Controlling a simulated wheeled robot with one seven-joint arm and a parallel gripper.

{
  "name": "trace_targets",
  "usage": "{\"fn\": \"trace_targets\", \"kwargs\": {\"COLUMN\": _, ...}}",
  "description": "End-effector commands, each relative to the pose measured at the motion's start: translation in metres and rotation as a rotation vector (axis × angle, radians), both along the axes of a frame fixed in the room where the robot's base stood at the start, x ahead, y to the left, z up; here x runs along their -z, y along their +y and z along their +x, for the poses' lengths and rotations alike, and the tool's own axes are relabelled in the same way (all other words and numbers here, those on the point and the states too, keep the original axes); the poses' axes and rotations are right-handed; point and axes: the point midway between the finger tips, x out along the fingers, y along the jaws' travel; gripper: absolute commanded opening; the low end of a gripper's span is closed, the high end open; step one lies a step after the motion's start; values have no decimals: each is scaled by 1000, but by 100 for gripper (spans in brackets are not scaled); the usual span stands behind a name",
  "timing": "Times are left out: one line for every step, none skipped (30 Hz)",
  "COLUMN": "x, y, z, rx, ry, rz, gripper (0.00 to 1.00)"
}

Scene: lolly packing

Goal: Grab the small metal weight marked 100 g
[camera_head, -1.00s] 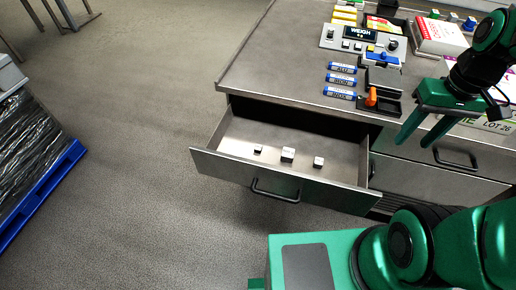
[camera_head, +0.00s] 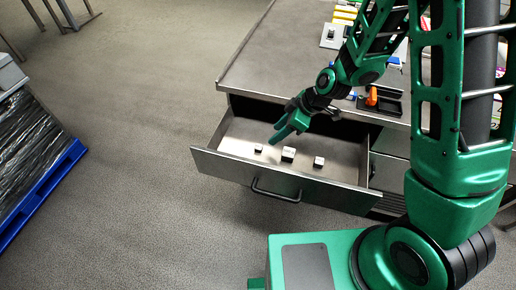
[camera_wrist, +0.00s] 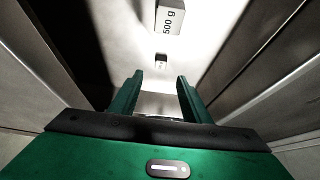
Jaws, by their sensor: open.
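Three small metal weights sit in a row on the floor of the open drawer (camera_head: 232,148): a left one (camera_head: 258,148), a larger middle one (camera_head: 288,154) and a right one (camera_head: 319,162). In the wrist view a block marked 500 g (camera_wrist: 170,17) is at the top edge. A smaller weight (camera_wrist: 161,61) lies below it, ahead of the gap between my fingers; its marking is too small to read. My gripper (camera_head: 281,135) is over the drawer, near the left and middle weights, open and empty. It also shows in the wrist view (camera_wrist: 158,77).
The drawer's front wall (camera_head: 275,175) and side walls enclose the weights. A wrapped pallet (camera_head: 30,145) stands far left. My arm covers much of the counter's right side.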

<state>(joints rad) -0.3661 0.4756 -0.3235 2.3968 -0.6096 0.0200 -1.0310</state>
Motion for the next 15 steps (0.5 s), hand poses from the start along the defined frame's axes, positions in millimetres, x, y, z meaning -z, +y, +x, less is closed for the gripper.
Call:
{"fn": "trace_targets", "kwargs": {"x": 5, "y": 3, "z": 0, "rx": -6, "ry": 0, "rz": 0, "gripper": 43}}
{"fn": "trace_targets", "kwargs": {"x": 7, "y": 5, "z": 1, "rx": -7, "ry": -1, "rz": 1, "gripper": 43}}
{"fn": "trace_targets", "kwargs": {"x": 12, "y": 7, "z": 2, "rx": -8, "ry": 0, "rz": 1, "gripper": 43}}
{"fn": "trace_targets", "kwargs": {"x": 15, "y": 9, "z": 2, "rx": -8, "ry": 0, "rz": 1, "gripper": 43}}
{"fn": "trace_targets", "kwargs": {"x": 19, "y": 11, "z": 3, "rx": -9, "ry": 0, "rz": 1, "gripper": 43}}
{"fn": "trace_targets", "kwargs": {"x": 24, "y": 14, "z": 3, "rx": -8, "ry": 1, "rz": 0, "gripper": 43}}
{"fn": "trace_targets", "kwargs": {"x": 28, "y": 16, "z": 4, "rx": -7, "ry": 0, "rz": 1, "gripper": 43}}
{"fn": "trace_targets", "kwargs": {"x": 31, "y": 17, "z": 5, "rx": -6, "ry": 1, "rz": 0, "gripper": 43}}
{"fn": "trace_targets", "kwargs": {"x": 35, "y": 19, "z": 6, "rx": -6, "ry": 1, "rz": 1, "gripper": 43}}
{"fn": "trace_targets", "kwargs": {"x": 38, "y": 21, "z": 7, "rx": -5, "ry": -1, "rz": 1, "gripper": 43}}
{"fn": "trace_targets", "kwargs": {"x": 40, "y": 22, "z": 8, "rx": -5, "ry": -1, "rz": 2, "gripper": 43}}
{"fn": "trace_targets", "kwargs": {"x": 43, "y": 24, "z": 8, "rx": -6, "ry": 0, "rz": 1, "gripper": 43}}
{"fn": "trace_targets", "kwargs": {"x": 45, "y": 25, "z": 8, "rx": -6, "ry": 0, "rz": 1, "gripper": 43}}
{"fn": "trace_targets", "kwargs": {"x": 46, "y": 25, "z": 8, "rx": -5, "ry": -1, "rz": 1, "gripper": 43}}
{"fn": "trace_targets", "kwargs": {"x": 47, "y": 26, "z": 9, "rx": -4, "ry": -2, "rz": 2, "gripper": 43}}
